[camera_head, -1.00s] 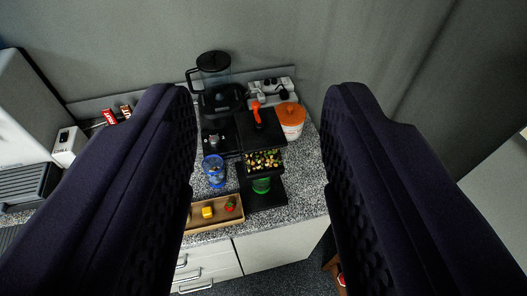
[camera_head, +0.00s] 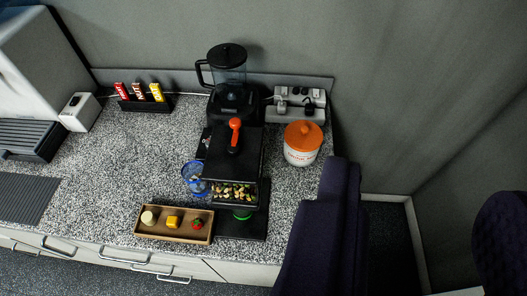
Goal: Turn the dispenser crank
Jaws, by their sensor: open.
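The black dispenser (camera_head: 226,166) stands on the speckled counter, with a window of mixed nuts or sweets low on its front. Its crank (camera_head: 235,135) is orange-red and sits on top, with its handle toward the back. A green part (camera_head: 242,214) shows under the window. My gripper (camera_head: 425,185) is open and empty. Its two dark fingers are at the right of the picture, right of the dispenser and apart from the crank. The right finger is partly cut off by the picture edge.
A blue cup (camera_head: 194,180) stands beside the dispenser's left. A wooden tray (camera_head: 150,234) with small items lies in front. A blender (camera_head: 230,82) stands behind, an orange-lidded jar (camera_head: 303,144) to the right, near a socket unit (camera_head: 297,103). The counter's left middle is clear.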

